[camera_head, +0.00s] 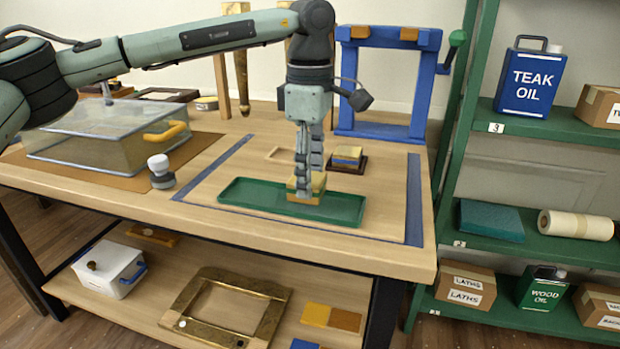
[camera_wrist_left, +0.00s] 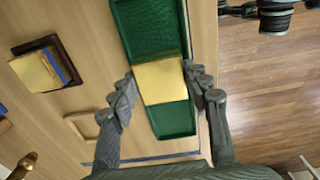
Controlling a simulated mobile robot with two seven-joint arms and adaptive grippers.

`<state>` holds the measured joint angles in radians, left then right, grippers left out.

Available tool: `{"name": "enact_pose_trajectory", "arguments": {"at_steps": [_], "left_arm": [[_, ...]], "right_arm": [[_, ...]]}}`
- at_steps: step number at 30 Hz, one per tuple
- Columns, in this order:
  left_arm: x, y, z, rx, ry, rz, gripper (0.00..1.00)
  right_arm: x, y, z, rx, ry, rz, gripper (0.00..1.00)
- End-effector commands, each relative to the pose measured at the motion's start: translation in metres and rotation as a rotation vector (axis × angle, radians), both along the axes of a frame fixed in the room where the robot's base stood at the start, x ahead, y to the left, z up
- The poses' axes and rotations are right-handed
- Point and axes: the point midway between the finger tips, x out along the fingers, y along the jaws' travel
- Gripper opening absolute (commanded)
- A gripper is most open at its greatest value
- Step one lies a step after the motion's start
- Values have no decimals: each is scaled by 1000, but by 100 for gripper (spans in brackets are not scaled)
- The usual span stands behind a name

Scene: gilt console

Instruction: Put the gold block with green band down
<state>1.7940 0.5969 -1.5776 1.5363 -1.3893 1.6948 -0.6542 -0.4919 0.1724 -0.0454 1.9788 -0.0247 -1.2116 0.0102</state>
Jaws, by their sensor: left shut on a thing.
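My left gripper (camera_head: 307,188) comes down from above and is shut on the gold block with green band (camera_head: 319,186). In the left wrist view the block's gold top (camera_wrist_left: 160,81) sits between the two fingers (camera_wrist_left: 166,88). The block is over the middle of the green tray (camera_head: 244,193), low inside its rim; I cannot tell whether it touches the tray floor. The fingers partly cover the block, and its band is hard to make out. Dark grey parts at the top right of the left wrist view look like my right gripper (camera_wrist_left: 262,12), cut off by the frame.
A gold block with blue band (camera_head: 347,154) sits on a small dark tray (camera_head: 359,167) behind. A clear box (camera_head: 95,145) and a white-topped knob (camera_head: 159,166) stand left. A blue frame (camera_head: 388,80) stands at the back; green shelves (camera_head: 540,125) are right. The table's right front is clear.

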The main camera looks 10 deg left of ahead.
Motion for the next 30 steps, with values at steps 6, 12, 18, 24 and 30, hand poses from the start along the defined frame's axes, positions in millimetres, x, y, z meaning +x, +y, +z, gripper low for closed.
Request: {"name": "enact_pose_trajectory", "arguments": {"at_steps": [6,12,18,24,30], "left_arm": [[0,0,-15,-1,-1,0,19],[0,0,-17,0,0,0,19],[0,0,-18,0,0,0,58],[0,0,-18,0,0,0,68],[0,0,-16,0,0,0,68]], "right_arm": [[-5,-2,-8,-2,17,-1,35],[-6,-3,-10,-4,19,0,35],[-2,-1,1,-4,2,3,35],[-2,-2,1,-4,3,2,35],[-4,-3,0,-6,9,-1,35]]}}
